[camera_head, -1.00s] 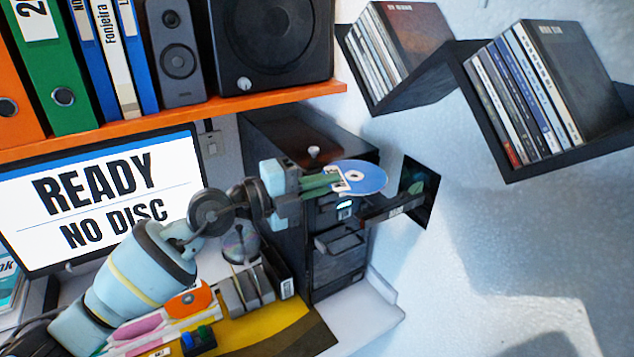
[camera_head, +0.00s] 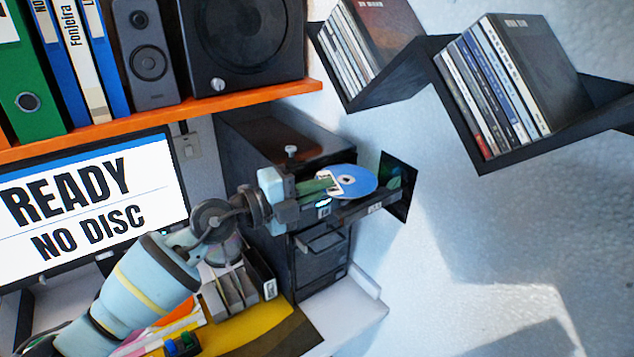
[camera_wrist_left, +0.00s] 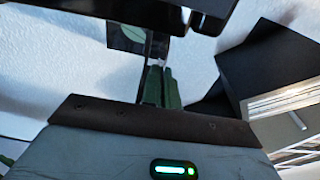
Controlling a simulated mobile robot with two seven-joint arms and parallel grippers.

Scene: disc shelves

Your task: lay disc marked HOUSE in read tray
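A blue disc (camera_head: 358,180) with a white centre is held flat at the black tower (camera_head: 283,205). Its printed label is too small to read. The tower's upper tray (camera_head: 376,207) is slid out to the right, with a small white label on its front. The disc overlaps the tray in the head view, just above or on it; I cannot tell if they touch. My left gripper (camera_head: 331,185), with green fingers, is shut on the disc's left edge. In the left wrist view the green fingers (camera_wrist_left: 161,88) are close together; the disc is not clear there. My right gripper is not in view.
A lower tray (camera_head: 322,243) also juts from the tower. A screen (camera_head: 85,198) reads READY, NO DISC. Zigzag wall shelves (camera_head: 480,150) hold disc cases at the upper right. A speaker (camera_head: 245,45) stands on an orange shelf (camera_head: 215,100). A grey rack (camera_head: 232,290) stands below my arm.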

